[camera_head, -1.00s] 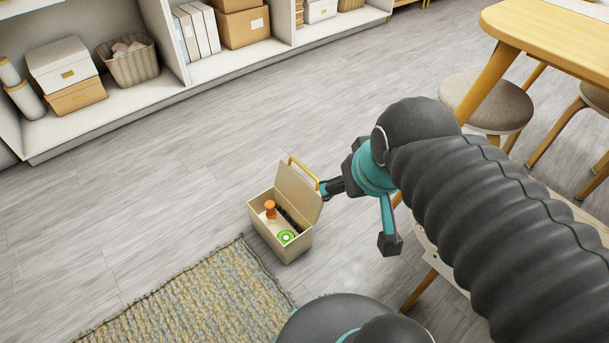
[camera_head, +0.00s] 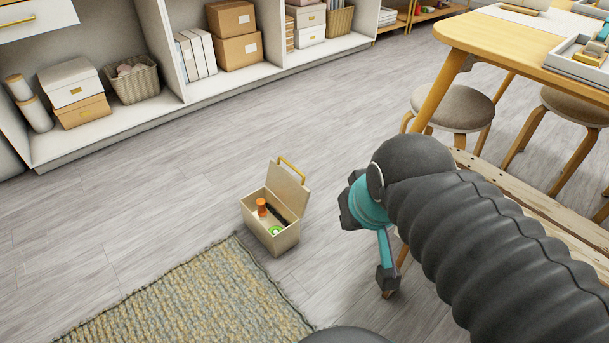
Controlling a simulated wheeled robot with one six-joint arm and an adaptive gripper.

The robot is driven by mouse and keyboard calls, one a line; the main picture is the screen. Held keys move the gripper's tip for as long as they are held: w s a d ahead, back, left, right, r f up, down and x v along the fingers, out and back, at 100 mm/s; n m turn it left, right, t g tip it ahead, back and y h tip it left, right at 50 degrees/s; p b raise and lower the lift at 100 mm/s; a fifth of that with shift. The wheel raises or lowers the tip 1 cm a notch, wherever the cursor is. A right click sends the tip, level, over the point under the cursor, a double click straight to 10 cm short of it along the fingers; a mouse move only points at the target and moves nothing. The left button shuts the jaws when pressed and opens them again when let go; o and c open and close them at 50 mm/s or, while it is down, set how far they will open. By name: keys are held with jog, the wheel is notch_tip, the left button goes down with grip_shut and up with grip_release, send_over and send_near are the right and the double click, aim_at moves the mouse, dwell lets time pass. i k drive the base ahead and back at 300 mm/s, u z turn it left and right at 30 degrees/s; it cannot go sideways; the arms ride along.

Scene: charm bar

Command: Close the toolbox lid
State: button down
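The small beige toolbox (camera_head: 263,236) stands on the grey floor near the rug's corner. Its lid (camera_head: 288,188) is open and stands up, tilted back, with a yellow handle (camera_head: 291,168) at its top edge. An orange-topped item (camera_head: 261,206), a green ring-shaped item (camera_head: 275,231) and a dark item lie inside. My gripper (camera_head: 347,213) is to the right of the toolbox, apart from it in the picture.
A woven rug (camera_head: 190,300) lies in front of the toolbox. A wooden table (camera_head: 500,42) with round stools (camera_head: 455,107) stands at the right, with a wooden bench (camera_head: 530,205) beside my arm. White shelves (camera_head: 100,135) line the back. The floor left of and behind the toolbox is clear.

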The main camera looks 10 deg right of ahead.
aim_at(293, 193)
jog(key=u, duration=0.25)
jog(key=i, duration=1.2)
